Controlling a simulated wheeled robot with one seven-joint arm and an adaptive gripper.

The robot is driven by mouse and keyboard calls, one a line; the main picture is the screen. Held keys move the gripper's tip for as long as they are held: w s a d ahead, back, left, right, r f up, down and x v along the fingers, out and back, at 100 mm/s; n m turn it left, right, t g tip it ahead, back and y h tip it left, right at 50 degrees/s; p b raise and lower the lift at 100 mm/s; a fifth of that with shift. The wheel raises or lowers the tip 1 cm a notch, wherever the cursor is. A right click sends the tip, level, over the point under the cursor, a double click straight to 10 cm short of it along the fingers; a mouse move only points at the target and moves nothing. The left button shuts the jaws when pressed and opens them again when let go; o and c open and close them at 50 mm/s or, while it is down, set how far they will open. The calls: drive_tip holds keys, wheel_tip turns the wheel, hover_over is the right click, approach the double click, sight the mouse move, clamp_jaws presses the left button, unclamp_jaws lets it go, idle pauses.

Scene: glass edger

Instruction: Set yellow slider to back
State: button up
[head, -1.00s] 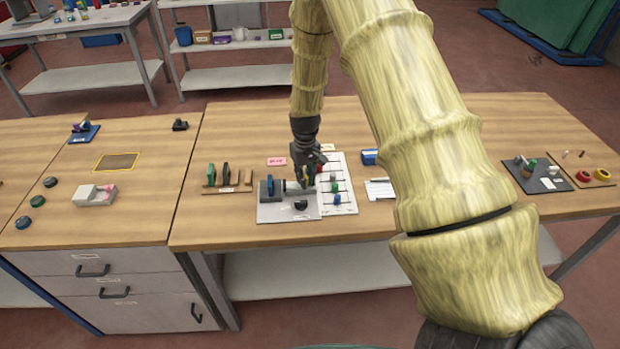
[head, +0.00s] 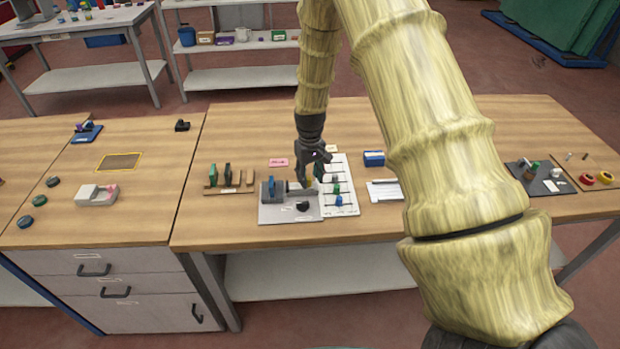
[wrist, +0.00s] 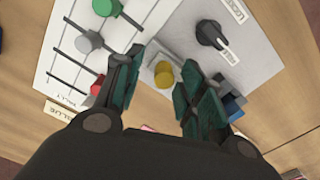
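A yellow round knob (wrist: 163,75), which looks like the yellow slider, shows in the wrist view with a pale block beside it, at the grey plate's edge near the white slider board. My gripper (wrist: 162,88) is open, with one dark finger on each side of the knob in the picture. I cannot tell whether either finger touches it. In the head view my gripper (head: 314,178) hangs over the seam between the grey plate (head: 272,215) and the white board (head: 349,207), and I cannot make out the yellow knob.
The white board carries green (wrist: 106,6), grey (wrist: 89,42) and red (wrist: 97,87) sliders, close to one finger. A black rotary knob (wrist: 208,32) and a blue block (head: 270,188) stand on the grey plate. A blue box (head: 373,159) stands right of the board.

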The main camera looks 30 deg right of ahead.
sight(310, 178)
wheel_tip(310, 178, up, 11)
idle(0.4)
idle(0.5)
